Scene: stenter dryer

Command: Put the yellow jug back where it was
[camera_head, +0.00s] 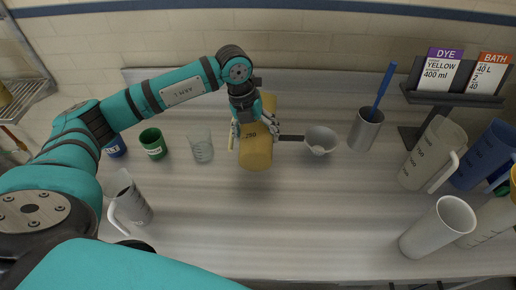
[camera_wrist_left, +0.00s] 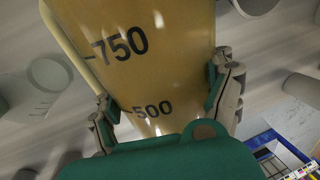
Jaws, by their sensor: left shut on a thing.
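The yellow jug (camera_head: 257,155) is in the middle of the head view, in front of the back wall of the bench. My left gripper (camera_head: 253,131) is shut on it from above, with one finger on each side. In the left wrist view the jug (camera_wrist_left: 150,60) fills the middle, with 750 and 500 marks, between the two fingers (camera_wrist_left: 165,105). Its pale handle runs along the left. Its base is not clear enough to tell whether it touches the bench. My right gripper is not in view.
A white bowl (camera_head: 321,141) with a dark handle is close right of the jug. A clear beaker (camera_head: 202,146) and green cup (camera_head: 153,144) stand left. A grey pot (camera_head: 365,130) and several jugs, including a white one (camera_head: 437,228), stand right. The front middle bench (camera_head: 290,220) is clear.

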